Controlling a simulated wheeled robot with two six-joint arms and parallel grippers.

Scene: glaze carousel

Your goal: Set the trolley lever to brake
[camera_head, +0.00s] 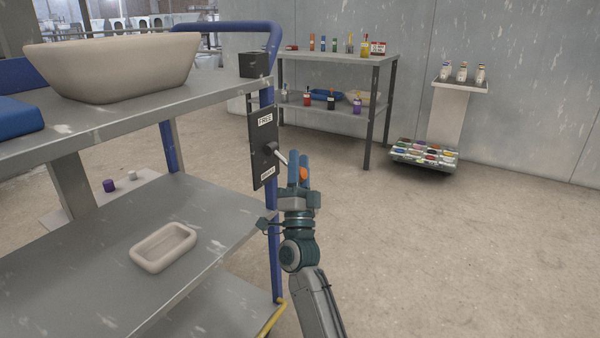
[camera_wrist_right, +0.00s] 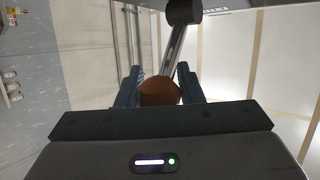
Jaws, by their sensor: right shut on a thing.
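The trolley (camera_head: 215,90) has a dark lever plate (camera_head: 257,140) on its blue post. The upper label (camera_head: 265,120) reads FREE; the lower label (camera_head: 267,175) is too small to read surely. The lever (camera_head: 281,157) sticks out from a dark pivot between the labels, slanting a little downward to the right. Its orange knob (camera_head: 303,174) sits between the fingers of my right gripper (camera_head: 299,168), which is shut on it. In the right wrist view the knob (camera_wrist_right: 160,93) lies between both fingers, with the metal rod running up to the black pivot (camera_wrist_right: 184,12). My left gripper is out of view.
A large beige basin (camera_head: 115,65) and a black box (camera_head: 254,65) stand on the trolley's top shelf. A small beige tray (camera_head: 163,247) lies on its lower shelf. A shelf table with bottles (camera_head: 335,65) and a small stand (camera_head: 460,90) are behind. The floor at right is clear.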

